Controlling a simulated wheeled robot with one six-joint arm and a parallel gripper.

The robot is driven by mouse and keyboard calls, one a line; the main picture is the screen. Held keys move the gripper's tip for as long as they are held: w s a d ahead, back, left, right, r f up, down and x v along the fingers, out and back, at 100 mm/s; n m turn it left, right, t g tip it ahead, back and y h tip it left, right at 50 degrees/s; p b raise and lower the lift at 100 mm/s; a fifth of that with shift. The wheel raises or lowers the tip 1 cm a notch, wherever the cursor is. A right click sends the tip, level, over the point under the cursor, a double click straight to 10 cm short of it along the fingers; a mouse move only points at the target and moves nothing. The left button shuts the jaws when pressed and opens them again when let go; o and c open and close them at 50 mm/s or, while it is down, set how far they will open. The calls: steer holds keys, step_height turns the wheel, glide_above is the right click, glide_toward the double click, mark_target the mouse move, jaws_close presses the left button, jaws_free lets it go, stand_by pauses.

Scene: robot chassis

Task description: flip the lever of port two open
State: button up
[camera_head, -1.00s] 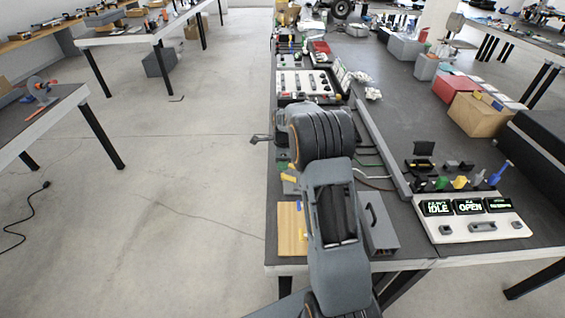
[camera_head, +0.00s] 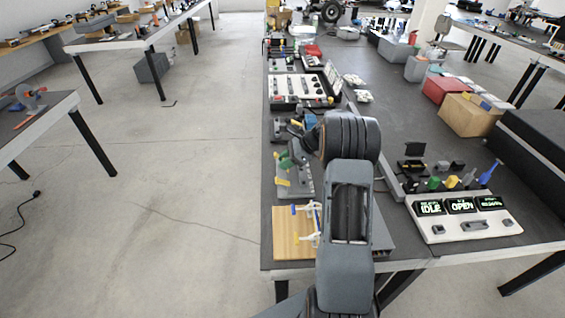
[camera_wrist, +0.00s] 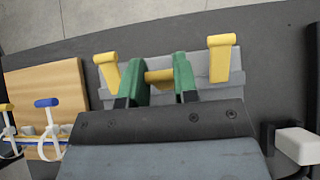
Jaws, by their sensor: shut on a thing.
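A grey port block (camera_wrist: 215,92) with three yellow levers lies ahead in the wrist view. The left lever (camera_wrist: 107,72) and right lever (camera_wrist: 220,62) show their T-shaped handles. The middle lever (camera_wrist: 159,76) shows as a short yellow bar between my green fingertips; its lower part is hidden. My gripper (camera_wrist: 160,78) is shut on this middle lever, one finger at each side. In the head view my gripper (camera_head: 291,160) is over the grey block (camera_head: 300,187) near the table's left edge, and my arm hides part of it.
A wooden board (camera_head: 287,240) with blue and yellow handles and white cables lies nearer, also in the wrist view (camera_wrist: 60,85). A display panel (camera_head: 465,228) at right reads IDLE and OPEN; its third screen is unclear. A switch panel (camera_head: 300,88) lies farther back.

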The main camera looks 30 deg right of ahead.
steer(key=shift+s+d+t+y, duration=0.15)
steer(key=shift+d+t+y, duration=0.2)
steer(key=shift+y, duration=0.45)
steer(key=shift+r, duration=0.1)
steer(key=o, duration=0.9)
steer(key=v, duration=1.4)
